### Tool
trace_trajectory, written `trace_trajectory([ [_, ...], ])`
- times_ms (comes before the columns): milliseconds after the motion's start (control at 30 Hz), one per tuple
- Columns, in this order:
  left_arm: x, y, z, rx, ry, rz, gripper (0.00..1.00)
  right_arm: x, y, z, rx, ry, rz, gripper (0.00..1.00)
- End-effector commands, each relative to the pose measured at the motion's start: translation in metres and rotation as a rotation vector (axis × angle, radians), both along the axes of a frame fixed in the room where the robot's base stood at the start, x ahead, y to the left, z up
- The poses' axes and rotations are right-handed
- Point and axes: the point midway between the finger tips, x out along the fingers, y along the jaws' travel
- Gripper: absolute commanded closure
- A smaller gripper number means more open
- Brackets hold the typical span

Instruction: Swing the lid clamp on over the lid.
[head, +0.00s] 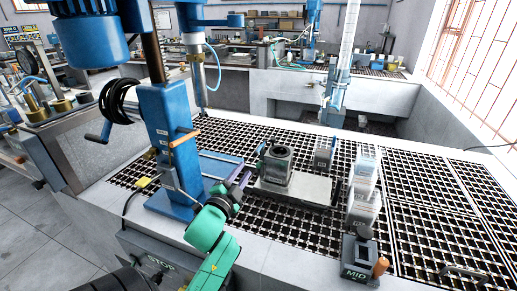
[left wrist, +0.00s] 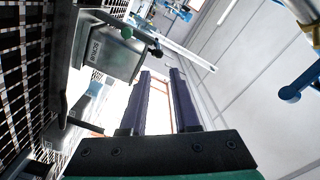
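A dark grey round vessel (head: 277,168) stands on a flat metal base (head: 318,190) on the black grating. A small knobbed part (head: 260,164) is at its left side; I cannot tell for sure that this is the lid clamp, nor make out the lid apart from the vessel. My left gripper (head: 240,178) is just left of the vessel, apart from it. Its two dark purple fingers also show in the left wrist view (left wrist: 167,100), with an empty gap between them. My right gripper is not in view.
A blue machine column (head: 172,145) with a crank stands close left of my left gripper. Clear containers (head: 364,185) stand right of the vessel. A dark box marked MID (head: 358,256) is at the front right. The grating on the far right (head: 430,215) is mostly free.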

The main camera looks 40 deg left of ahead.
Motion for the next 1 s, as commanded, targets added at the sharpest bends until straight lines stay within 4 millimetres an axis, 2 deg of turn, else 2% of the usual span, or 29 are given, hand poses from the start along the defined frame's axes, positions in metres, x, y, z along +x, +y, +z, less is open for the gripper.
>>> trace_trajectory([
  [33,0.013,0.004,0.006,0.000,-0.004,0.000,0.70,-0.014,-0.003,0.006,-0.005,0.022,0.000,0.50],
  [100,0.032,0.011,0.006,0.001,-0.002,0.000,0.70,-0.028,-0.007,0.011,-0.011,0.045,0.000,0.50],
  [200,0.058,0.020,0.006,-0.002,-0.004,-0.001,0.70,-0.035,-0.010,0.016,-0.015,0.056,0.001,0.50],
  [267,0.073,0.025,0.005,-0.001,-0.002,0.000,0.70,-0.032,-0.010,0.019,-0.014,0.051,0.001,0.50],
  [400,0.098,0.034,0.003,-0.002,0.000,-0.001,0.70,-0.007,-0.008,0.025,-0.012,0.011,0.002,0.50],
  [533,0.109,0.037,0.002,-0.003,0.000,-0.001,0.70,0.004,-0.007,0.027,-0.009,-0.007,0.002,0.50],
  [767,0.110,0.038,0.000,-0.003,0.001,0.000,0.70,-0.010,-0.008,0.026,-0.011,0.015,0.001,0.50],
  [833,0.110,0.038,0.000,-0.003,0.001,0.000,0.93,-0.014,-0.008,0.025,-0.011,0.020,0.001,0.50],
  [867,0.110,0.038,0.000,-0.003,0.001,0.000,1.00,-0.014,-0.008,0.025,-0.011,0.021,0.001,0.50],
  [1000,0.110,0.038,0.000,-0.003,0.002,-0.001,1.00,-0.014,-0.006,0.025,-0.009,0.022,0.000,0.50],
])
